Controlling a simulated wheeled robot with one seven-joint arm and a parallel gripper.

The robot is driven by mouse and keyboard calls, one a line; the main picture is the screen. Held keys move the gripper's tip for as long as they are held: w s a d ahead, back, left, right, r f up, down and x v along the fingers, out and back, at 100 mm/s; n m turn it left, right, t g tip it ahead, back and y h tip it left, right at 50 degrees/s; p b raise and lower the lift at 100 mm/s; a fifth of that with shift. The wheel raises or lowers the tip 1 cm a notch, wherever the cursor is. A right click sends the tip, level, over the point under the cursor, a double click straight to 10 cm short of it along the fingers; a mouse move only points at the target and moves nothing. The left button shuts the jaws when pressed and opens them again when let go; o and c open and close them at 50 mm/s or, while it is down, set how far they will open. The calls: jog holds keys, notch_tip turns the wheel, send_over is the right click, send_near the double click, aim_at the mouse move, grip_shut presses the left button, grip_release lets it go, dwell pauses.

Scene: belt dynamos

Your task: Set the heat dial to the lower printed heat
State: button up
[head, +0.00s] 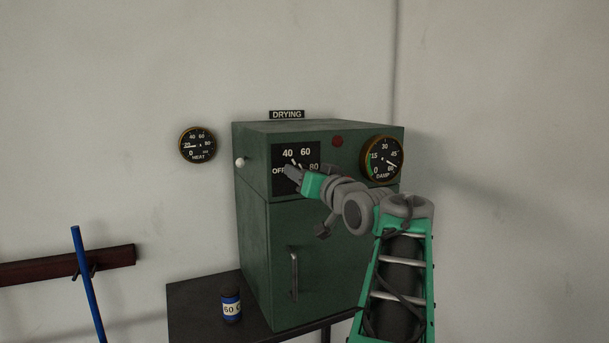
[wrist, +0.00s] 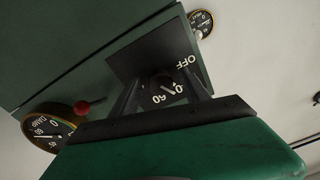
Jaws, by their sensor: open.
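The heat dial's black panel (head: 311,152) is on the upper front of a green drying cabinet (head: 322,229), printed OFF, 40, 60 and 80. In the wrist view, the dark dial knob (wrist: 160,81) shows between the fingers, with OFF, 40 and 60 around it. Part of the 40 is covered, and a white line lies near the knob; I cannot tell exactly where it points. My gripper (head: 291,172) is at the panel, open, with a finger on each side of the knob in the wrist view (wrist: 160,90). I cannot tell whether the fingers touch the knob.
A HEAT gauge (head: 198,145) hangs on the wall at left, and a DAMP gauge (head: 382,160) is right of the dial. A red lamp (head: 337,141) and a white-ended side knob (head: 240,162) flank the panel. A bottle marked 60 (head: 231,307) stands on the dark table (head: 202,294).

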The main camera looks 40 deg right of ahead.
jog(key=b+v, duration=0.2)
jog(key=v, duration=0.5)
jog(key=shift+s, duration=0.35)
jog(key=shift+a, duration=0.15)
